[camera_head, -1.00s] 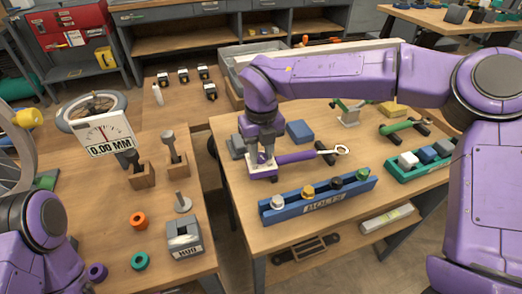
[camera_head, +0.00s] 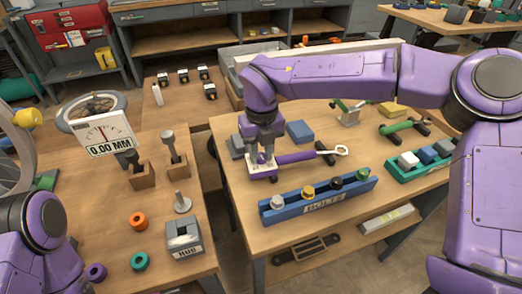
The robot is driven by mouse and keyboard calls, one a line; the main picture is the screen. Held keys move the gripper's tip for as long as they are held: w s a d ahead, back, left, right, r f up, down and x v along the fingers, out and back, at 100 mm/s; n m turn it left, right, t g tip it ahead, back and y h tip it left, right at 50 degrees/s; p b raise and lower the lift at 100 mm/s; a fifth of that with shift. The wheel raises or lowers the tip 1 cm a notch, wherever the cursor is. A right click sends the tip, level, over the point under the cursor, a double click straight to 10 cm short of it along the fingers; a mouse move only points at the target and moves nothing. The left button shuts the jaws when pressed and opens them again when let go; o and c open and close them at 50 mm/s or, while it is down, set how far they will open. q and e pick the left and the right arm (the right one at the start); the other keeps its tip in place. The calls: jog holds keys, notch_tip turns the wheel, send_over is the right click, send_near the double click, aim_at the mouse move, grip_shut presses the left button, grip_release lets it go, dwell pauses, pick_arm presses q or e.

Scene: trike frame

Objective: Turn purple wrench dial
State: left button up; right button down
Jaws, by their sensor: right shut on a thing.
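The purple wrench (camera_head: 297,157) lies on the right table, its silver ring end (camera_head: 342,150) pointing right and its white end block at the left. My right gripper (camera_head: 261,155) reaches down from above and is shut at the wrench's left end, where the dial sits. The fingers largely hide the dial; only a small purple bit shows between them. My left arm shows at the lower left, but its gripper is not in view.
A blue bolt rack (camera_head: 318,199) stands just in front of the wrench. A blue block (camera_head: 300,132) lies behind it. A green wrench (camera_head: 402,124) and a green rack (camera_head: 420,165) are to the right. The left table holds a gauge (camera_head: 104,134) and rings.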

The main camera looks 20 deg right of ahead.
aim_at(262, 156)
dwell(0.3)
jog(key=c, duration=0.8)
grip_release()
jog(key=shift+r, duration=0.1)
notch_tip(262, 156, up, 10)
jog(key=shift+r, duration=0.2)
